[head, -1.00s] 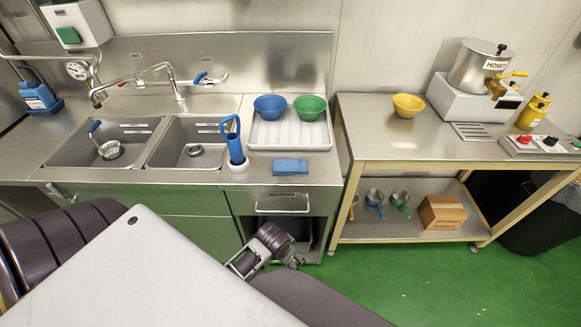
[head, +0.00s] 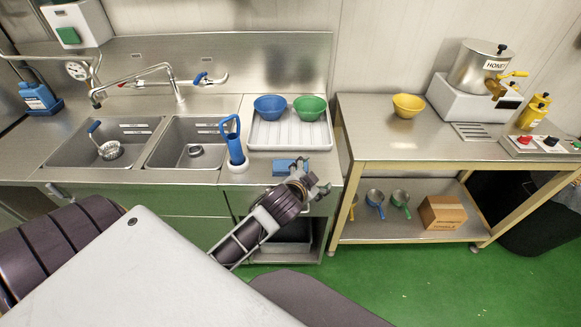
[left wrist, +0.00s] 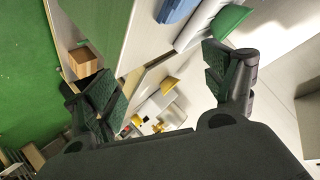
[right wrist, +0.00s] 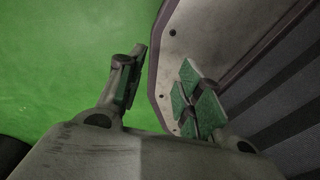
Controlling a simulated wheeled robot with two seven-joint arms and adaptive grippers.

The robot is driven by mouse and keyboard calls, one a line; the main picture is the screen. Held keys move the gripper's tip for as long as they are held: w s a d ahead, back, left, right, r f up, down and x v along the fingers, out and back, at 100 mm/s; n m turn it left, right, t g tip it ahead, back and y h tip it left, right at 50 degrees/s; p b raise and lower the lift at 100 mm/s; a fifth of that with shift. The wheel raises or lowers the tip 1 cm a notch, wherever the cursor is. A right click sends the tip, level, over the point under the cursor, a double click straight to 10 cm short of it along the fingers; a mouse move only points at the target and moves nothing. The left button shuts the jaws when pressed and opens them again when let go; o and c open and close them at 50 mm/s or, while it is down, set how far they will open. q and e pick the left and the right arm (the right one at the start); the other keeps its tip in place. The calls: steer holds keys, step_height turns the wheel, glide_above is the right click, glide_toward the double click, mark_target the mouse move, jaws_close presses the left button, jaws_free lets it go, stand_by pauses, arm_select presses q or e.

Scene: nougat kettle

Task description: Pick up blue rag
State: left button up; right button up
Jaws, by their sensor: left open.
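The blue rag (head: 283,167) lies folded on the steel counter, in front of the white drying tray. My left gripper (head: 309,176) is just in front and to the right of the rag and partly covers its right end in the head view. In the left wrist view the rag (left wrist: 176,10) shows at the top edge, beyond the widely spread fingers of the left gripper (left wrist: 163,82). That gripper is open and empty. My right gripper (right wrist: 162,92) shows only in its own wrist view, with its fingers apart and nothing between them, over the green floor.
The drying tray (head: 290,136) holds a blue bowl (head: 270,107) and a green bowl (head: 309,107). A blue-handled tool in a white holder (head: 234,150) stands left of the rag, beside the sink (head: 185,150). A separate steel table (head: 440,140) stands to the right past a gap.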

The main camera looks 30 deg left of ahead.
arm_select(q)
steer(key=w+d+r+m+t+h, duration=0.3)
steer(key=r+m, duration=0.1)
steer(key=r, duration=0.2)
steer(key=w+d+r+m+t+h, duration=0.2)
steer(key=d+r+m, duration=0.15)
steer(key=r, duration=0.35)
steer(key=w+d+r+m+t+h, duration=0.3)
steer(key=r+m, duration=0.1)
steer(key=r, duration=0.2)
steer(key=s+d+r+m+g+h, duration=0.1)
steer(key=s+d+m+g+h, duration=0.2)
steer(key=d+m+g+h, duration=0.55)
steer(key=s+d+r+m+g+h, duration=0.2)
steer(key=d+m+g+h, duration=0.15)
steer(key=m, duration=0.95)
steer(key=a+f+m+g+y, duration=0.7)
steer(key=a+f+m+y, duration=0.2)
steer(key=f, duration=0.4)
steer(key=w+a+g+y, duration=0.1)
steer(key=a+y, duration=0.8)
steer(key=a, duration=1.5)
steer(key=shift+w+r+n+y, duration=0.2)
steer(key=shift+w+n+y, duration=0.1)
steer(key=shift+y, duration=0.1)
arm_select(e)
steer(key=shift+a, duration=0.15)
